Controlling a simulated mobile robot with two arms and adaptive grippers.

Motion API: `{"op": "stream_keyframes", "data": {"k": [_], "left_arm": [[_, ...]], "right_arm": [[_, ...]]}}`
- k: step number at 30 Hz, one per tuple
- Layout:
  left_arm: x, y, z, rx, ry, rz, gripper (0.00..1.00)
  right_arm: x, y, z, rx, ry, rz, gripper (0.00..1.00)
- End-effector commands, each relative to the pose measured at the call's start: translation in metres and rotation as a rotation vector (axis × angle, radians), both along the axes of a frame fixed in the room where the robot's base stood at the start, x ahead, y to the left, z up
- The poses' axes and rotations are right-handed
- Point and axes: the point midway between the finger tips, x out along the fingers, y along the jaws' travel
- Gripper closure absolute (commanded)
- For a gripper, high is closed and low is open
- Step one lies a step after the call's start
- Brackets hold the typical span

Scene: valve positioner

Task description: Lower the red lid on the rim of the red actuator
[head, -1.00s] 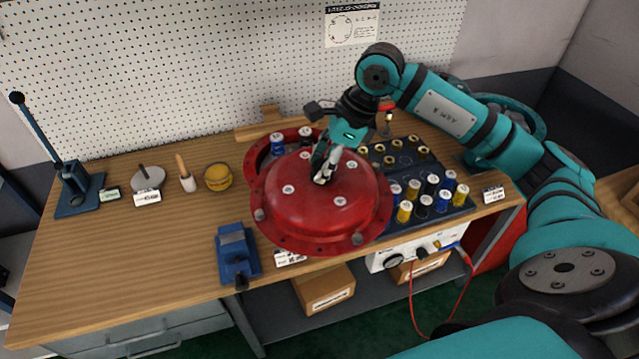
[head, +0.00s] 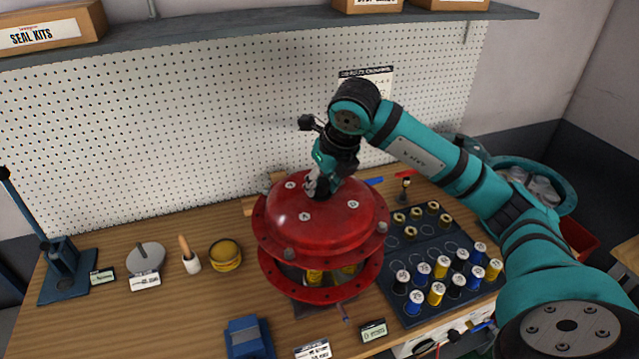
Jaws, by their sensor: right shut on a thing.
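The red lid (head: 298,218) is a domed, flanged cover with bolts on its rim. It hangs level above the red actuator (head: 315,292), a round red housing whose flanged rim shows below it. A gap shows between lid and rim, and yellow-topped parts (head: 315,276) are visible inside. The lid looks roughly centred over the actuator and hides most of its interior. My right gripper (head: 318,186) is shut on the top of the lid. My left gripper is not in view.
A dark mat (head: 425,246) with several blue, yellow and black spools lies right of the actuator. A blue vise (head: 247,338) stands front left. A yellow tin (head: 225,254), a brush (head: 189,255) and a grey disc (head: 147,258) stand left. A shelf (head: 280,32) runs along the top.

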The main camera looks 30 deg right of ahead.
Motion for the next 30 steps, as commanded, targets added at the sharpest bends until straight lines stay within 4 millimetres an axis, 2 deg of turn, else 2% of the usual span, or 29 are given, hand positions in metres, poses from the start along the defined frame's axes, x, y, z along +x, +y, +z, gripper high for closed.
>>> {"op": "stream_keyframes", "data": {"k": [6,9,13,18,21,30], "left_arm": [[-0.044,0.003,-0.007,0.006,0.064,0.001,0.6],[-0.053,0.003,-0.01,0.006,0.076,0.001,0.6],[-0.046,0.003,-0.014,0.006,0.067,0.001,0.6],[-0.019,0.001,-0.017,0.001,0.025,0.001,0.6],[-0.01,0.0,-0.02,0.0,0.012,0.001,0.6],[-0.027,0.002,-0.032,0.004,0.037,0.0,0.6]], "right_arm": [[0.001,0.0,-0.005,0.002,-0.008,0.001,1.0],[0.001,0.0,-0.01,0.002,-0.009,0.001,1.0],[0.001,0.0,-0.017,0.002,-0.009,0.002,1.0],[0.001,0.0,-0.027,0.003,-0.008,0.002,1.0],[0.001,0.0,-0.033,0.003,-0.008,0.002,1.0],[0.001,0.0,-0.051,0.001,-0.009,0.003,1.0]]}}
